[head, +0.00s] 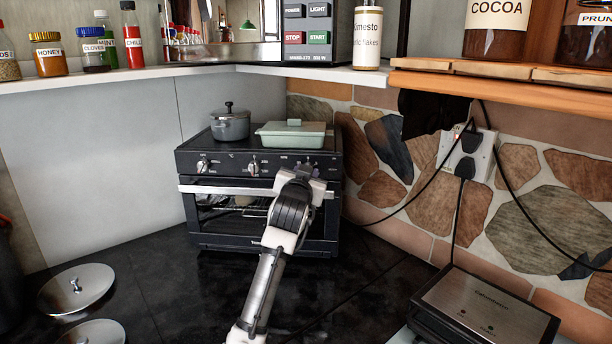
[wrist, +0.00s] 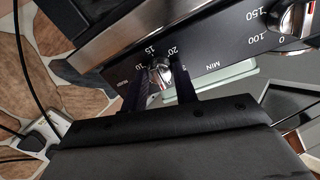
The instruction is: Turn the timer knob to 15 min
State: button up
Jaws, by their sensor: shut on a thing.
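The timer knob (wrist: 160,71) is a small silver knob on the dark front panel of the toaster oven (head: 262,222). Marks 10, 15, 20 and MIN show around it in the wrist view; I cannot tell exactly which mark it points to. My gripper (wrist: 159,84) has one dark finger on each side of the knob and is shut on it. In the head view my gripper (head: 305,174) is at the right end of the panel and hides the timer knob.
Two other knobs, the middle one (head: 253,168) and the left one (head: 203,165), sit on the panel. A grey pot (head: 230,125) and a pale green dish (head: 290,136) stand on the oven. A power cord (head: 412,200) hangs at the right. Lids lie at the left.

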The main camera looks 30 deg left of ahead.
jog(key=m+b, duration=0.2)
jog(key=m, duration=0.3)
jog(key=shift+f+b, duration=0.1)
jog(key=shift+b, duration=0.3)
jog(key=m+b, duration=0.1)
jog(key=m, duration=0.3)
jog(key=shift+g+b, duration=0.3)
jog(key=shift+b, duration=0.1)
jog(key=m+b, duration=0.1)
jog(key=m, duration=0.3)
jog(key=m+y+b, duration=0.1)
jog(key=m, duration=0.3)
jog(key=shift+d+m+g, duration=0.1)
jog(key=shift+m+g, duration=0.2)
jog(key=shift+m, duration=0.1)
jog(key=m, duration=0.7)
jog(key=shift+m+y, duration=0.3)
jog(key=shift+y, duration=0.1)
jog(key=m, duration=0.3)
jog(key=shift+m+y+p, duration=0.3)
jog(key=shift+m+p, duration=0.35)
jog(key=shift+m, duration=1.85)
